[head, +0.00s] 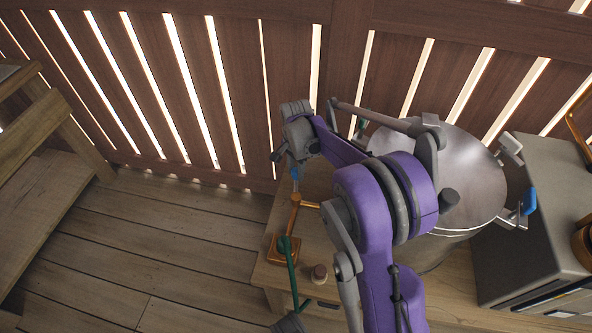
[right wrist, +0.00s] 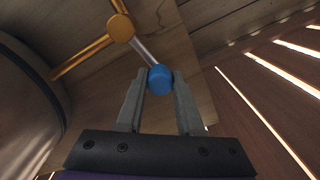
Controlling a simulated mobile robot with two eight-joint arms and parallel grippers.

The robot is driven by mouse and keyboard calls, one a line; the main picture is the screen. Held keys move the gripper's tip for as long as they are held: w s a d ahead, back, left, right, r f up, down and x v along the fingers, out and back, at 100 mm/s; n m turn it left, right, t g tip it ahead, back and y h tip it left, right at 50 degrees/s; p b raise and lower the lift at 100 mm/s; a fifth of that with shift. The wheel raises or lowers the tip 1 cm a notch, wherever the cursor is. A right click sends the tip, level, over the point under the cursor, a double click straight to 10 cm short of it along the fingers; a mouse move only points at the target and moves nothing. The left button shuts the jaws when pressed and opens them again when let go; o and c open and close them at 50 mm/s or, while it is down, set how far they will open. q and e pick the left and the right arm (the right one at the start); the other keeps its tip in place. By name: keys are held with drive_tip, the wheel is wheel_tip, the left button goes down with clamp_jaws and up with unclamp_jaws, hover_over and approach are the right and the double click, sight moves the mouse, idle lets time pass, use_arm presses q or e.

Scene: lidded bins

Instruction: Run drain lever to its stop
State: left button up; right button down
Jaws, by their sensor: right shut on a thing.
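The drain lever is a thin metal rod with a blue knob (right wrist: 160,78), on a brass pipe (right wrist: 120,28) beside the big metal pot. In the head view the blue knob (head: 296,173) shows small, just above the pipe elbow (head: 295,199). My right gripper (right wrist: 160,92) is shut on the blue knob, one finger on each side. In the head view the right gripper (head: 292,160) comes down on the knob from above, and its fingers are hard to make out. My left gripper is not clearly seen.
The steel pot (head: 465,180) with its lid stands on a wooden bench (head: 262,270), partly behind my right arm. A small brown knob (head: 319,273) and a green handle (head: 291,262) are near the bench front. A grey box (head: 540,190) stands right. A slatted fence (head: 240,80) closes the back.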

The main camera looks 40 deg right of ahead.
drive_tip(key=shift+a, duration=0.1)
drive_tip(key=a+n+p, duration=0.2)
drive_tip(key=a+n, duration=0.6)
drive_tip(key=n, duration=0.7)
drive_tip(key=shift+a+p, duration=0.25)
drive_tip(key=shift+p, duration=0.1)
idle(0.5)
drive_tip(key=c, duration=0.5)
unclamp_jaws()
drive_tip(key=shift+c, duration=0.2)
